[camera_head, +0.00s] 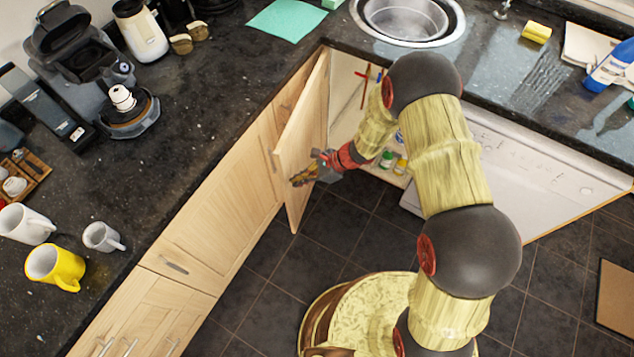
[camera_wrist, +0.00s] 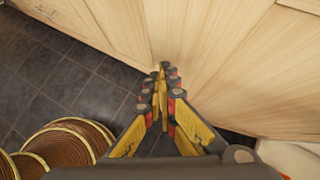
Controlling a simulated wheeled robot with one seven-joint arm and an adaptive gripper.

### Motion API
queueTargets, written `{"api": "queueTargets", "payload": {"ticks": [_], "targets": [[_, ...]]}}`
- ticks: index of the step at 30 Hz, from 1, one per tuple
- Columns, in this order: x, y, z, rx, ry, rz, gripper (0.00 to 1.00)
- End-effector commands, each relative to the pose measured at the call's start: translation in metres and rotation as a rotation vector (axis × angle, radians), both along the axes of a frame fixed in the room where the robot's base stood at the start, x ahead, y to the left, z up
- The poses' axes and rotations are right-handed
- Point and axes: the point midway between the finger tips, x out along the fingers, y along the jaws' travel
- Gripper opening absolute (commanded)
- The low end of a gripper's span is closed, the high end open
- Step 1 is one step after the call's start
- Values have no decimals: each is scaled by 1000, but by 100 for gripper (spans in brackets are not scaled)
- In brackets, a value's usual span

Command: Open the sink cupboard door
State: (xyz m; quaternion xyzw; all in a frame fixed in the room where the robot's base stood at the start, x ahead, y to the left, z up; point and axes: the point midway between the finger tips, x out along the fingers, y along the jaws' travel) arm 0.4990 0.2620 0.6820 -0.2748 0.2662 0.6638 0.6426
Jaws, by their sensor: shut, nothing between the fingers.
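The sink cupboard door (camera_head: 305,138) is a pale wooden panel, swung well out from its frame below the counter corner under the sink (camera_head: 407,18). In the wrist view the door's wooden face (camera_wrist: 235,75) fills the upper right. My gripper (camera_head: 299,179) is shut and empty at the lower part of the door; its closed fingertips also show in the wrist view (camera_wrist: 163,68), close to the wood. I cannot tell whether they touch it. The cupboard interior (camera_head: 350,90) is partly visible, with small bottles (camera_head: 393,161) low inside. My arm hides part of the opening.
A white appliance front (camera_head: 500,165) stands right of the opening. Closed wooden cupboards and drawers (camera_head: 195,230) run along the left. Dark tiled floor (camera_head: 300,255) is free between the left cupboards and my base.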

Motion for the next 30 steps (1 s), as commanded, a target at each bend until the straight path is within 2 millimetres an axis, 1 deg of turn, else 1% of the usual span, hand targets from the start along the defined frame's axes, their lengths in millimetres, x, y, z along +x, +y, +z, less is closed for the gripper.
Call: {"api": "queueTargets", "payload": {"ticks": [1, 4, 7, 11, 23, 26, 30], "targets": [[1, 7, -1, 0, -1, 4, 0], [4, 17, -1, -1, -1, 1, 0], [5, 23, 0, -1, -1, 1, 0], [6, 27, 0, -1, -1, -1, 0], [6, 26, 0, -1, 0, -1, 0], [7, 22, 0, -1, 0, -1, 0], [8, 7, 0, 0, 1, -1, 0]]}}
